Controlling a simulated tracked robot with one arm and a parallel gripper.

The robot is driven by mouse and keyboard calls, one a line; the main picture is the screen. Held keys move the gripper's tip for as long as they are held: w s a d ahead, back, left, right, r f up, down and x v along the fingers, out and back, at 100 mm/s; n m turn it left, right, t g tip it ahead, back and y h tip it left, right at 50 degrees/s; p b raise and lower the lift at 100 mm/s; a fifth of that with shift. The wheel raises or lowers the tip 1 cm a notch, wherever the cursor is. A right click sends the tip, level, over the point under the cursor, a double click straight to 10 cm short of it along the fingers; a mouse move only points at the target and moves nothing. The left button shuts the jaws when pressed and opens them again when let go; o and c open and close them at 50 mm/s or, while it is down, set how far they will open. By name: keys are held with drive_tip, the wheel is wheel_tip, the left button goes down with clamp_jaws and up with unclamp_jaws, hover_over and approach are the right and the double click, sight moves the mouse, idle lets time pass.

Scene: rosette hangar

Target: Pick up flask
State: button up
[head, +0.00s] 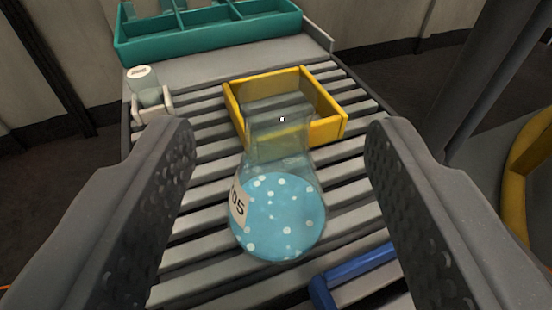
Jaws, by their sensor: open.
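The flask (277,215) is clear glass with a wide round base and a narrower neck. It holds light blue liquid with white specks and has a white label ending in "05" on its left side. It stands on the grey slatted roller table (190,235). My gripper (278,155) is open, with one dark textured finger on each side of the flask. Gaps show between the flask and both fingers, and nothing is held.
A yellow open box (335,128) sits just behind the flask's neck. A small capped vial (147,88) stands in a white holder (153,107) at the back left. A teal divided tray (210,44) lies at the far end. A blue bar (345,278) is at front right.

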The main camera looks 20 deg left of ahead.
sight(274, 141)
drive_tip(key=b+x, duration=0.1)
drive_tip(key=x, duration=0.1)
drive_tip(key=f+x, duration=0.1)
drive_tip(key=x, duration=0.1)
drive_tip(key=shift+w+a+b, duration=0.1)
drive_tip(key=shift+a+b, duration=0.1)
drive_tip(key=shift+b, duration=0.15)
drive_tip(key=shift+w+f, duration=0.1)
drive_tip(key=shift+w, duration=0.35)
clamp_jaws()
